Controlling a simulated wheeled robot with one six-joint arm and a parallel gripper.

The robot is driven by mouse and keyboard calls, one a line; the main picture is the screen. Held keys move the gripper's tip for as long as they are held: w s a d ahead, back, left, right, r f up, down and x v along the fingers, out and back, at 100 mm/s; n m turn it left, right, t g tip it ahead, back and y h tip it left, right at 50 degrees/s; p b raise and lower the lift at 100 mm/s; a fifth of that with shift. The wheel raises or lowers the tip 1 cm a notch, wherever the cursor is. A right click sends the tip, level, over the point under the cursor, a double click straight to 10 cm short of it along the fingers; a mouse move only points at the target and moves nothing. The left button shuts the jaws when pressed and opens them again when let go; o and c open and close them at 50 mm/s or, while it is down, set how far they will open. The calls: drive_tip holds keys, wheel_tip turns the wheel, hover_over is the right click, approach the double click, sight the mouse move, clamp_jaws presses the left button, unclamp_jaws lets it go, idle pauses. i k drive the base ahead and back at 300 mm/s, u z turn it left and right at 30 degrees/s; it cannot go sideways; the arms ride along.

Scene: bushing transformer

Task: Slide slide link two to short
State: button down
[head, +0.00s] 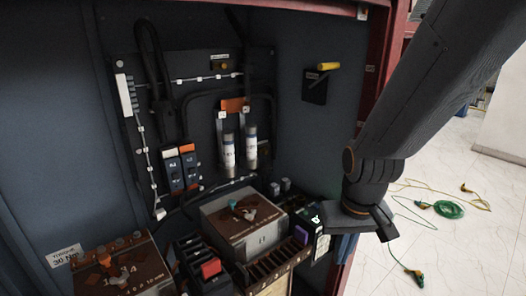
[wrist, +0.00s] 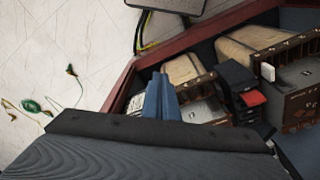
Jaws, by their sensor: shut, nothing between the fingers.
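My gripper (wrist: 161,98) shows in the wrist view as blue-grey fingers held together, with nothing between them. In the head view the end of my arm hangs at the right edge of the open cabinet, apart from the devices inside; the fingertips are hard to make out there. Dark ribbed terminal blocks stand at the cabinet bottom. One block has a red piece (head: 210,268), which also shows in the wrist view (wrist: 253,98).
The red cabinet frame (head: 384,50) is close to my arm. Green cables (head: 448,208) lie on the floor.

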sight(265, 152)
drive_tip(key=u, duration=1.2)
drive_tip(key=k, duration=0.8)
drive_tip(key=z, duration=0.75)
drive_tip(key=i, duration=1)
